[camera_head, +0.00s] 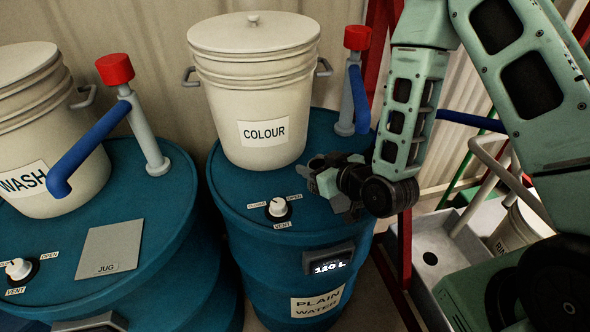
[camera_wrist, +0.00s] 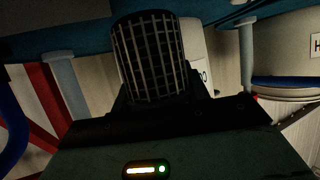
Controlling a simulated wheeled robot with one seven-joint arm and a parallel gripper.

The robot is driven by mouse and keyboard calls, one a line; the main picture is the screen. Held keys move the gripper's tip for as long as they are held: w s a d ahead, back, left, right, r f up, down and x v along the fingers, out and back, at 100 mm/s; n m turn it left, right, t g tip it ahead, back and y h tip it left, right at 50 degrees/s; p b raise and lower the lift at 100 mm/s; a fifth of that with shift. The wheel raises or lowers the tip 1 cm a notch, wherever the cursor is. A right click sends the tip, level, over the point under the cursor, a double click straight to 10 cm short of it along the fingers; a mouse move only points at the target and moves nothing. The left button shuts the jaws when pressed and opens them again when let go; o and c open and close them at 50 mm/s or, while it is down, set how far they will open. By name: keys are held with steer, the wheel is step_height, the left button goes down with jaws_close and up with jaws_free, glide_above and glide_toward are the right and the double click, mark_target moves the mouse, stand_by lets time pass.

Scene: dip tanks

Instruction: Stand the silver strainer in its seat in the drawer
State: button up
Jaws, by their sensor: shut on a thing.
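My gripper (camera_head: 330,186) is in front of the COLOUR bucket, above the right part of the blue PLAIN WATER drum. In the wrist view my gripper (camera_wrist: 158,98) is shut on a dark, gridded cylinder, which looks like the silver strainer (camera_wrist: 150,55) in shadow. The strainer stands out beyond the jaws, and its lower end is hidden by them. In the head view I cannot make the strainer out. The drawer and its seat are not recognisable in either view.
The lidded COLOUR bucket (camera_head: 252,98) stands on the PLAIN WATER drum (camera_head: 265,240). A red-capped pipe (camera_head: 350,95) rises close to my gripper. Left are the WASH bucket (camera_head: 40,140) and a JUG plate (camera_head: 110,248). A grey sink (camera_head: 445,235) lies right.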

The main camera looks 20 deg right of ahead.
steer(key=w, duration=0.2)
steer(key=w+a+p, duration=0.1)
steer(key=w+a, duration=0.1)
steer(key=w, duration=0.1)
steer(key=shift+w+a+r, duration=0.15)
steer(key=shift+w+r, duration=0.05)
steer(key=shift+w, duration=0.1)
steer(key=shift+p+x, duration=0.7)
steer(key=shift+x, duration=0.15)
step_height(320, 180, down, 2)
steer(key=shift+f+p, duration=0.25)
steer(key=shift+p, duration=0.5)
steer(key=shift+f, duration=0.4)
steer(key=shift+f, duration=0.15)
steer(key=o, duration=1)
